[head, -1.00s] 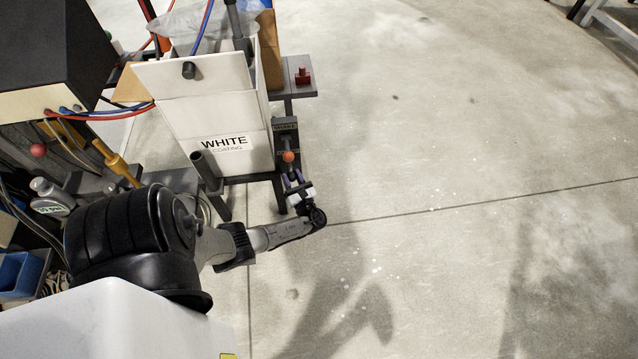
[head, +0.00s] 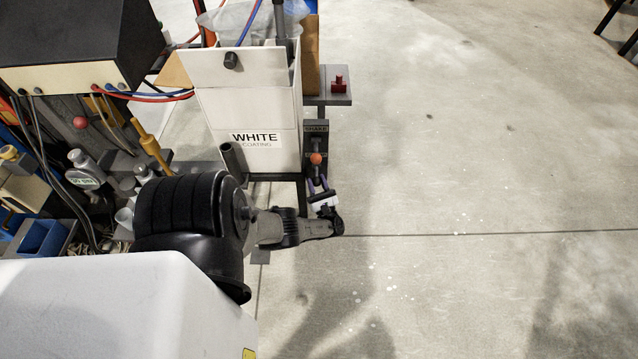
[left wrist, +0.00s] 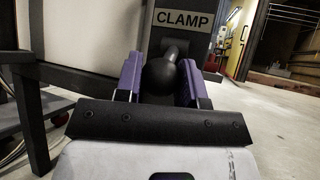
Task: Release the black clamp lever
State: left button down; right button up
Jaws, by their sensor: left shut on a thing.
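The black clamp lever (left wrist: 160,74) shows in the left wrist view as a round black knob on a short stem, below a plate marked CLAMP (left wrist: 183,19). My left gripper (left wrist: 161,82) has one purple finger on each side of the knob and is shut on it. In the head view my left gripper (head: 320,187) is at the lower end of a dark upright panel (head: 316,140), just below an orange knob (head: 316,159). The black lever cannot be made out there. My right gripper is not in view.
A white bin marked WHITE COATING (head: 255,105) stands just left of the panel. A red part (head: 339,84) sits on a grey shelf (head: 315,99) behind it. Cables, bottles and a blue bin (head: 42,238) crowd the left. The floor on the right is open.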

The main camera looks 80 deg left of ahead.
pick_arm(q)
jog(key=c, duration=0.7)
grip_release()
jog(key=shift+d+f, duration=0.1)
jog(key=w+d, duration=0.1)
jog(key=d, duration=0.3)
jog(key=w+d+f+p, duration=0.1)
jog(key=d, duration=0.4)
jog(key=w+d+p, duration=0.1)
jog(key=w+d, duration=0.1)
jog(key=d, duration=0.2)
jog(key=shift+w+d+f, duration=0.1)
jog(key=shift+d+f, duration=0.2)
jog(key=shift+a, duration=0.1)
